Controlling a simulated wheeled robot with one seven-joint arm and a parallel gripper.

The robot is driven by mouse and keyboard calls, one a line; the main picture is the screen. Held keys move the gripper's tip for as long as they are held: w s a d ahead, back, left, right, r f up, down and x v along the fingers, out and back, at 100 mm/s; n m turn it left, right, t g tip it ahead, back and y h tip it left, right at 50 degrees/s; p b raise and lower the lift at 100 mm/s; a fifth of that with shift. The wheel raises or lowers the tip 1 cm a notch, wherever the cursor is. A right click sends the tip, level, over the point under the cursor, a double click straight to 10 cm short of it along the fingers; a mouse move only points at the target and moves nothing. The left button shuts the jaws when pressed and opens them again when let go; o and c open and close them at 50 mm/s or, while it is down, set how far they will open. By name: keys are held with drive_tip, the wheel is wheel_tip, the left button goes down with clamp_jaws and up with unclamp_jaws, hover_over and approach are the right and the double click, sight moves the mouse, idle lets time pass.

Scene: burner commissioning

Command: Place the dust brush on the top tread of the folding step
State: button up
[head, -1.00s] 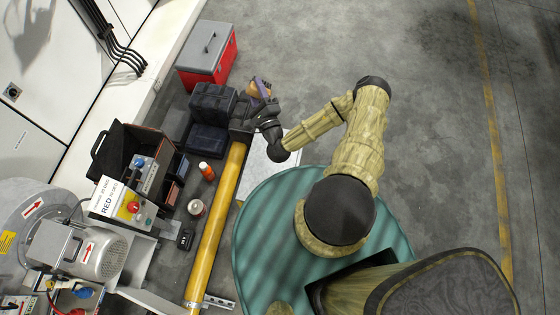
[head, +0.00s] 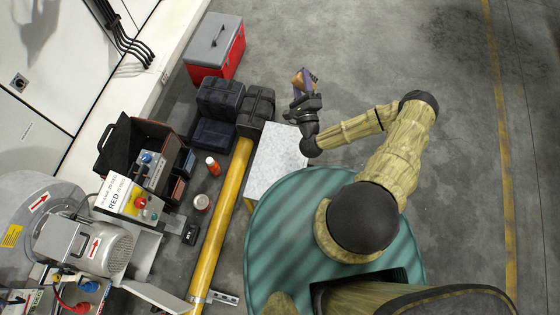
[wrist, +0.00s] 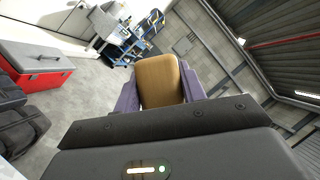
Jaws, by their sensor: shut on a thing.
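My gripper (head: 306,84) is shut on the dust brush (head: 297,80), high over the floor beyond the far right corner of the folding step. In the wrist view the brush (wrist: 160,80) shows as a tan, rounded block between my two purple fingers; its bristles cannot be made out. The folding step's top tread (head: 275,158) is a pale speckled rectangle, bare where it shows. It lies between the yellow pipe and my teal base, and part of a yellow leg shows below it. The brush is apart from the tread.
A yellow pipe (head: 220,225) runs along the step's left side. Black cases (head: 217,100) and a red toolbox (head: 215,50) stand at the back left. An orange bottle (head: 213,166), a can (head: 201,202) and an open black box (head: 133,145) lie left. Floor to the right is clear.

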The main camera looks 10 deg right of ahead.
drive_tip(key=a+f+n+g+y+b, duration=0.4)
drive_tip(key=a+f+y+b, duration=0.3)
drive_tip(key=y, duration=0.1)
drive_tip(key=m+g+h+b, duration=0.2)
drive_tip(key=m+g+b, duration=0.1)
drive_tip(key=g+b, duration=1.35)
hover_over(277, 161)
drive_tip(key=b, duration=0.2)
wheel_tip(277, 161, down, 22)
drive_tip(key=t, duration=0.2)
drive_tip(key=shift+f, duration=0.1)
drive_tip(key=shift+a+f+b, duration=0.1)
drive_tip(key=shift+f+b, duration=0.55)
drive_tip(key=shift+f, duration=2.4)
